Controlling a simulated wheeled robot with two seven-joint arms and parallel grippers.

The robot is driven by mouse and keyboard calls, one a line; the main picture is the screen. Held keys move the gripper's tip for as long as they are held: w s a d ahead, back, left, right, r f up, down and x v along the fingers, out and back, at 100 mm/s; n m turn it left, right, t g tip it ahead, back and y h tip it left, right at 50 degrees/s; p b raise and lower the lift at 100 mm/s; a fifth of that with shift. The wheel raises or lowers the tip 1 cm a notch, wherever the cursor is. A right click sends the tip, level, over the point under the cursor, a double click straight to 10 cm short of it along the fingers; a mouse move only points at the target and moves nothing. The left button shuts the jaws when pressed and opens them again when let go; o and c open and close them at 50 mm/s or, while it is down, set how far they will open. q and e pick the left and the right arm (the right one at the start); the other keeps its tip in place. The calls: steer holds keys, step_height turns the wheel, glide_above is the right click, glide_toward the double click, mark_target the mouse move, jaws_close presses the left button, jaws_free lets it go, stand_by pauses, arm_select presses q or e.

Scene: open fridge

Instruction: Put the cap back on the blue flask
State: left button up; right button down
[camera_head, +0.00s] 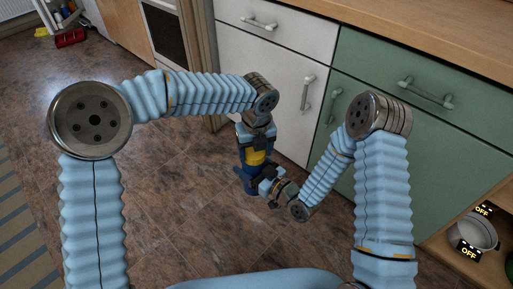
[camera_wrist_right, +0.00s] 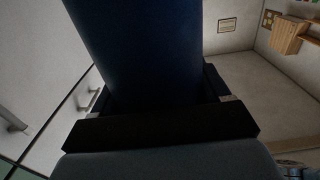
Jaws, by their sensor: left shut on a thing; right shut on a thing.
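The blue flask (camera_head: 249,184) is upright in the middle of the head view, in front of the cabinets. My right gripper (camera_head: 262,181) is shut on it low down, from the right. The flask's dark blue body (camera_wrist_right: 140,45) fills much of the right wrist view, between the black fingers (camera_wrist_right: 160,120). My left gripper (camera_head: 256,145) points down directly above the flask and is shut on what appears to be the cap, mostly hidden by its fingers. A yellow part (camera_head: 255,157) shows between the two grippers. I cannot tell whether cap and flask touch.
A white cabinet (camera_head: 270,60) and a green cabinet (camera_head: 425,130) with bar handles stand close behind the grippers. A metal pot (camera_head: 474,233) sits on a low wooden shelf at the lower right. The brown floor (camera_head: 180,190) at left is clear.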

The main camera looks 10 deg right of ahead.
arm_select(q)
steer(key=m, duration=0.6)
steer(key=shift+w+a+h, duration=0.1)
steer(key=shift+a+h, duration=0.2)
steer(key=m, duration=0.3)
steer(key=shift+a, duration=0.1)
steer(key=m, duration=0.2)
steer(key=shift+f+m, duration=0.2)
steer(key=shift+m, duration=0.2)
steer(key=shift+w+m+g, duration=0.1)
steer(key=shift+m+g, duration=0.2)
steer(key=shift+m, duration=0.9)
steer(key=shift+r, duration=0.2)
steer(key=o, duration=0.8)
